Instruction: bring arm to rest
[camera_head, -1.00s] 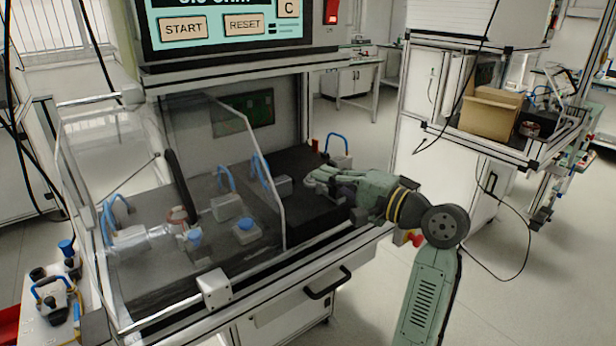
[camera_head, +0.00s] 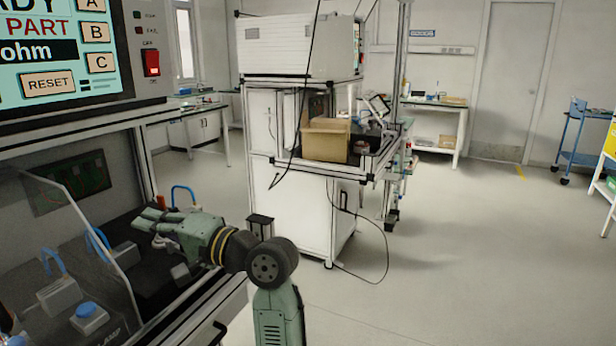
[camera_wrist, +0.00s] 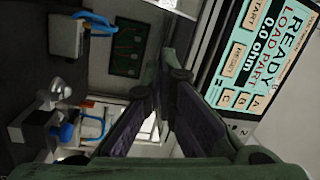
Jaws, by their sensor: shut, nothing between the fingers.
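My gripper (camera_head: 152,222) reaches from the right to the open right part of the test bench, above its black work surface (camera_head: 165,283). Its fingers are shut and empty. My green arm bends at the elbow in front of the bench's front edge.
The test screen (camera_head: 60,50) stands above the bench, with a red switch beside it. A clear cover (camera_head: 100,225) and grey blocks with blue handles are to the left of my gripper. A white cabinet with a cardboard box (camera_head: 326,140) stands behind.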

